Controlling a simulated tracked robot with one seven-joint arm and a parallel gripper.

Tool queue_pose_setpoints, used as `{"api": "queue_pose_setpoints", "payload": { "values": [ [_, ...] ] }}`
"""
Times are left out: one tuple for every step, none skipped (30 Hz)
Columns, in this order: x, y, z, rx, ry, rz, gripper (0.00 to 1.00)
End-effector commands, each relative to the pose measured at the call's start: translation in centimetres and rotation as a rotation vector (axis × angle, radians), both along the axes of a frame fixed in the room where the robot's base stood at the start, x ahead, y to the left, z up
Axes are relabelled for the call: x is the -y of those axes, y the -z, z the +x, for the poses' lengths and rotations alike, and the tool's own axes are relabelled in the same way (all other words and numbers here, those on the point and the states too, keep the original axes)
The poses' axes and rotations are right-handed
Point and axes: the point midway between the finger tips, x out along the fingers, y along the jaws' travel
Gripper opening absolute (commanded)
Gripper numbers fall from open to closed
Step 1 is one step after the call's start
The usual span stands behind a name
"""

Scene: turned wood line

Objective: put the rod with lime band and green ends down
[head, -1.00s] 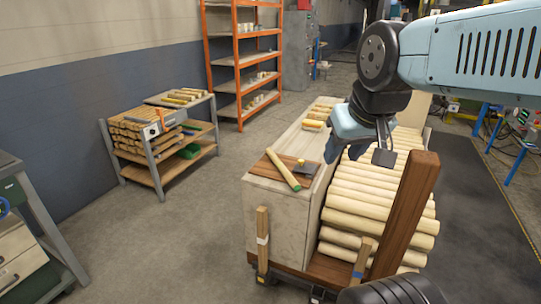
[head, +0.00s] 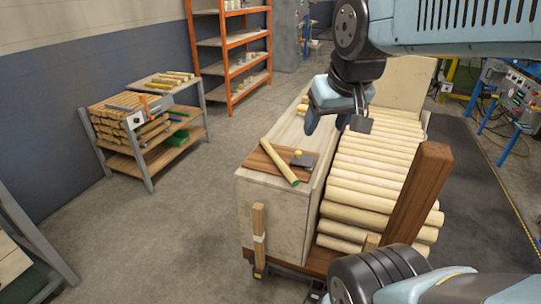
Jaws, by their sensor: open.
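The rod with lime band and green ends (head: 278,160) lies at a slant on a brown board (head: 262,166) on top of the pale cabinet. Its near end shows green; the lime band is too small to make out clearly. My gripper (head: 334,128) is open and empty, above and to the right of the rod, apart from it, over the edge between the cabinet and the stacked logs.
Pale logs (head: 365,190) are stacked right of the cabinet (head: 262,215), behind a brown post (head: 417,200). A workbench (head: 150,165) stands left; the floor between is clear.

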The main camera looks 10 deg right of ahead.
Motion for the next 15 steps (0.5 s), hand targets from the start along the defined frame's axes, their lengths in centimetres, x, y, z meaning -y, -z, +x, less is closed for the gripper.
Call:
{"api": "queue_pose_setpoints", "payload": {
  "values": [
    [0.0, 0.3, 1.2, -0.012, 0.001, -0.01, 0.62],
    [0.0, 0.4, 2.0, -0.015, 0.0, -0.016, 0.62],
    [0.0, 0.7, 3.0, -0.02, -0.004, -0.024, 0.62],
    [-0.1, 0.8, 3.9, -0.023, -0.006, -0.031, 0.62],
    [-0.1, 1.1, 4.7, -0.027, -0.009, -0.036, 0.62],
    [-0.1, 1.4, 5.8, -0.031, -0.016, -0.044, 0.62],
    [-0.1, 1.7, 6.7, -0.035, -0.02, -0.049, 0.62],
    [-0.1, 1.9, 7.5, -0.038, -0.022, -0.053, 0.62],
    [-0.1, 2.4, 8.6, -0.043, -0.029, -0.058, 0.62],
    [-0.1, 2.7, 9.4, -0.047, -0.032, -0.062, 0.62],
    [-0.1, 3.1, 10.3, -0.05, -0.036, -0.064, 0.62],
    [-0.1, 3.6, 11.4, -0.054, -0.043, -0.067, 0.62],
    [0.0, 4.0, 12.2, -0.058, -0.047, -0.07, 0.62],
    [0.0, 4.4, 13.0, -0.062, -0.051, -0.071, 0.62],
    [0.0, 5.0, 14.1, -0.066, -0.058, -0.071, 0.62]
  ]
}}
